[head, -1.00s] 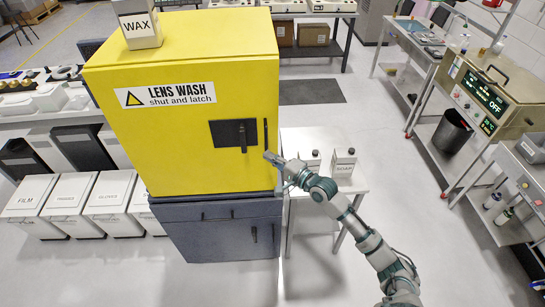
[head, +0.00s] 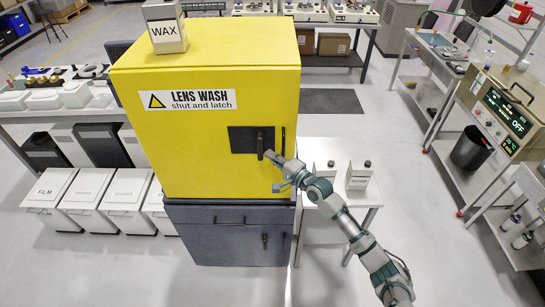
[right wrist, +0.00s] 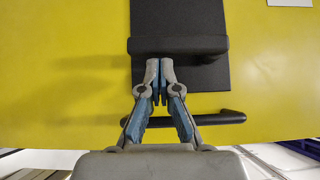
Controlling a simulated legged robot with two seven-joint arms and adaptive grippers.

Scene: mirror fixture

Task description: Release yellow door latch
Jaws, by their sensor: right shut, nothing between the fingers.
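The yellow cabinet door (head: 190,150) is labelled LENS WASH, shut and latch, and appears closed. Its latch is a black plate (head: 240,138) with a dark upright lever (head: 260,146); in the right wrist view the lever (right wrist: 178,46) lies across the plate (right wrist: 180,15). A slim black door handle (head: 283,140) is right of the plate; it also shows in the right wrist view (right wrist: 215,118). My right gripper (head: 268,156) is shut and empty, its fingertips (right wrist: 160,62) right beside the lever. I cannot tell whether they touch it. My left gripper is out of view.
A WAX container (head: 165,30) stands on top of the cabinet. A blue-grey lower cabinet (head: 225,240) is below. The floor at front right is clear.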

